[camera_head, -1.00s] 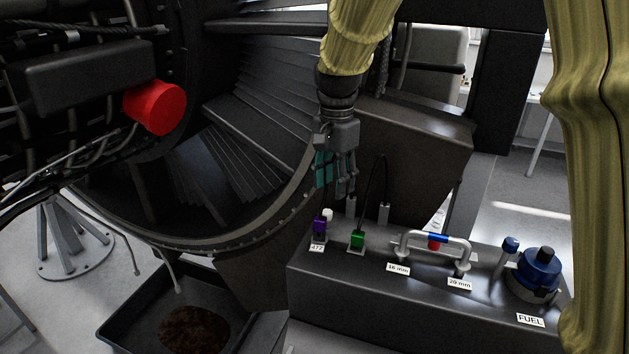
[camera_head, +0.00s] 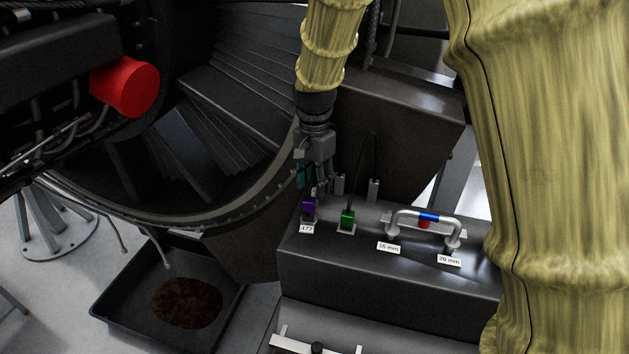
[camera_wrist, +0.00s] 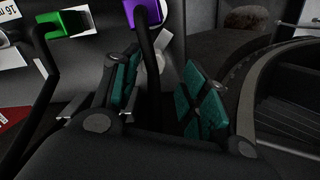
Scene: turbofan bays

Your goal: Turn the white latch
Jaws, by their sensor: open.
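A pale, whitish piece, apparently the white latch (camera_wrist: 141,79), shows partly between my fingers in the wrist view, behind a dark cable. In the head view my gripper hides it. The purple connector (camera_head: 309,206) stands right by it on the dark bench, and shows at the top of the wrist view (camera_wrist: 143,12). My gripper (camera_head: 313,187) is open, pointing down just above and behind the purple connector. In the wrist view its teal-padded fingers (camera_wrist: 163,80) stand apart on either side of the cable. I cannot tell whether they touch the latch.
A green connector (camera_head: 347,219) with a black cable stands to the right of the purple one. A black tray (camera_head: 122,312) lies on the floor. The engine casing curves close on the left.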

